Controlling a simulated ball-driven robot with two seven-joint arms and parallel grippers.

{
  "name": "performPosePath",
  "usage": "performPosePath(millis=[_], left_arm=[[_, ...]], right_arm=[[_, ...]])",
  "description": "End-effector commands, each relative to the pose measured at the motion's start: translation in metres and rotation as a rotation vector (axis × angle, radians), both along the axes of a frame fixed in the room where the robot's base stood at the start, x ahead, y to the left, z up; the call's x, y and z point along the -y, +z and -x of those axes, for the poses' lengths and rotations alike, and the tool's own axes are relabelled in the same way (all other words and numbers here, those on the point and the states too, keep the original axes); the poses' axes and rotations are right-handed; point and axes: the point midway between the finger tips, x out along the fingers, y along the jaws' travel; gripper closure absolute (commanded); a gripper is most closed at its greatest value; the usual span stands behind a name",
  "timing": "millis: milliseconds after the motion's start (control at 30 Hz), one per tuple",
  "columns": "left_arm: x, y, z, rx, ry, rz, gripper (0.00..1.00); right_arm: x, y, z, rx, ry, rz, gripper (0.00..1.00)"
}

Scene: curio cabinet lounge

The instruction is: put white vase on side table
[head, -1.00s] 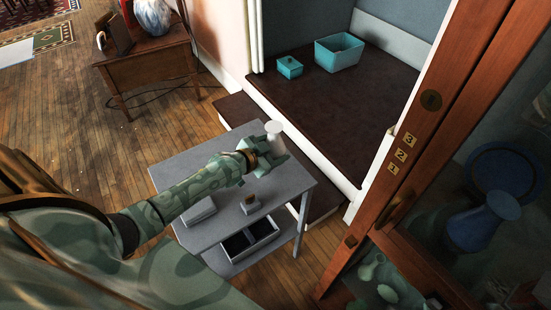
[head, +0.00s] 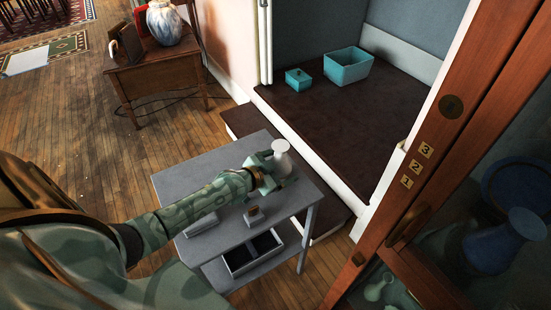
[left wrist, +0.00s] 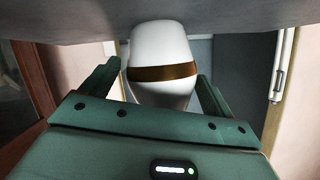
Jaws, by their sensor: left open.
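The white vase (head: 283,158) stands near the far right part of the grey side table (head: 175,180). My left gripper (head: 272,172) is at the vase, its arm reaching across the tabletop. In the left wrist view the white vase (left wrist: 163,65) with a brown-gold band is between the fingers of my left gripper (left wrist: 158,88). They are open, with a gap on each side. The grey surface (left wrist: 70,25) shows at the top of that view, and the vase's end meets it. My right gripper is not in view.
A small wood-topped box (head: 254,213) and a partly hidden grey box (head: 198,222) are on the tabletop. A divided tray (head: 250,255) is on the lower shelf. A wooden cabinet (head: 430,130) stands at right, a dark raised platform (head: 320,110) behind.

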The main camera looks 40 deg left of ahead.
Motion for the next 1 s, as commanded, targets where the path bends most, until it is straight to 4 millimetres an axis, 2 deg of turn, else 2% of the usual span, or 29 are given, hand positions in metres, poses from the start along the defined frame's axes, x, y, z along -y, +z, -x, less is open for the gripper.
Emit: performPosePath(millis=[167, 400, 533, 700, 1000], left_arm=[[-0.004, 0.014, 0.022, 0.001, -0.001, -0.001, 0.12], [-0.013, 0.035, 0.075, 0.001, -0.001, -0.001, 0.12], [-0.017, 0.042, 0.096, 0.000, 0.000, 0.000, 0.12], [-0.019, 0.046, 0.109, 0.001, -0.001, -0.001, 0.12], [-0.019, 0.045, 0.110, 0.001, 0.000, 0.000, 0.12]], right_arm=[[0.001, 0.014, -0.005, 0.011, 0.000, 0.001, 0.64], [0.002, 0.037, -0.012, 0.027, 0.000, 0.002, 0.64], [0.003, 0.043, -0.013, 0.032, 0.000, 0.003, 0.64], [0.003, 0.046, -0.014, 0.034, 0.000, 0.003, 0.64], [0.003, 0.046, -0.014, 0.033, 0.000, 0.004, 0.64]])
